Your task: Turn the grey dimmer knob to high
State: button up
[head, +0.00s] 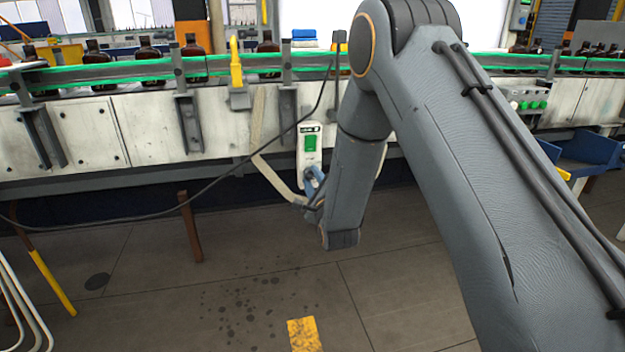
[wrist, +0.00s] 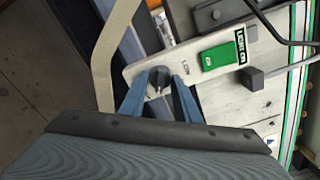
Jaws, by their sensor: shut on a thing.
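The grey dimmer knob (wrist: 159,79) sits on a pale control plate (wrist: 190,64), with a marking that seems to read "LOW" beside it in the wrist view. My gripper (wrist: 160,84) has its two blue fingers on either side of the knob, shut on it. In the head view the plate (head: 301,155) hangs on the front of the conveyor, and my gripper (head: 314,178) is at its lower end. The knob is hidden there behind my fingers and arm. The knob's exact pointer direction is hard to tell.
A green switch (wrist: 222,56) is on the same plate, beside the knob. A beige strap (head: 268,165) and a dark cable (head: 215,183) hang close by. Amber bottles (head: 148,50) stand on the conveyor above. The floor (head: 220,270) below is mostly clear.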

jog(key=o, duration=1)
jog(key=v, duration=0.7)
jog(key=shift+s+d, duration=0.15)
jog(key=shift+s, duration=0.25)
